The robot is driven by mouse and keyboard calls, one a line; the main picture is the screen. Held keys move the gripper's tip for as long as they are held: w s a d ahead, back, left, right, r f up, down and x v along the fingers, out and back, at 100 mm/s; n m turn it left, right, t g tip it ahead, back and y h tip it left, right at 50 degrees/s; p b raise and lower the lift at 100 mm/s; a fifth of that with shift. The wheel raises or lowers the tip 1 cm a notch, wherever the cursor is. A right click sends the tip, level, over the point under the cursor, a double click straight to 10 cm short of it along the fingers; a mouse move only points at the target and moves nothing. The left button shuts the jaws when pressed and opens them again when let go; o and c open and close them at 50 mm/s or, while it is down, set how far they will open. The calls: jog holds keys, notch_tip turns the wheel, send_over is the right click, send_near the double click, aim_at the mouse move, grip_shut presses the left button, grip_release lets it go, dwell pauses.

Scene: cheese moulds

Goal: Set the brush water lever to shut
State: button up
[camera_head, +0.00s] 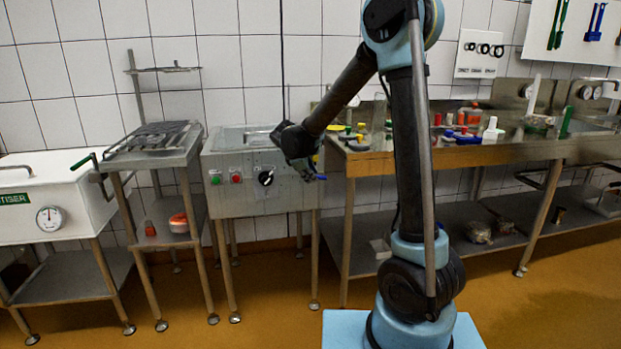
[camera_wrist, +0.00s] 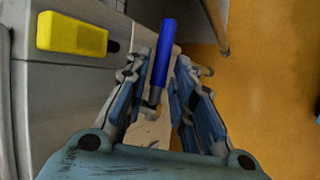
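A blue lever handle (camera_wrist: 163,52) shows in the wrist view, pointing away from my gripper, its metal stem running back between the fingers. It is likely the brush water lever, but no label shows. My gripper (camera_wrist: 162,75) is open, with one finger on each side of the blue handle and a gap visible on both sides. In the head view my gripper (camera_head: 308,168) is at the right side of the grey steel cabinet (camera_head: 235,168). A small blue tip (camera_head: 321,177) shows beside it there; the fingers are mostly dark and hard to make out.
A yellow handle (camera_wrist: 72,35) lies left of the blue one on the cabinet side. The cabinet front has green and red buttons and a black knob (camera_head: 265,177). A steel table (camera_head: 440,157) with small coloured items stands close on the right. Orange floor lies open in front.

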jog(key=shift+w+d+f, duration=0.15)
jog(key=shift+w+f, duration=0.1)
jog(key=shift+f, duration=0.15)
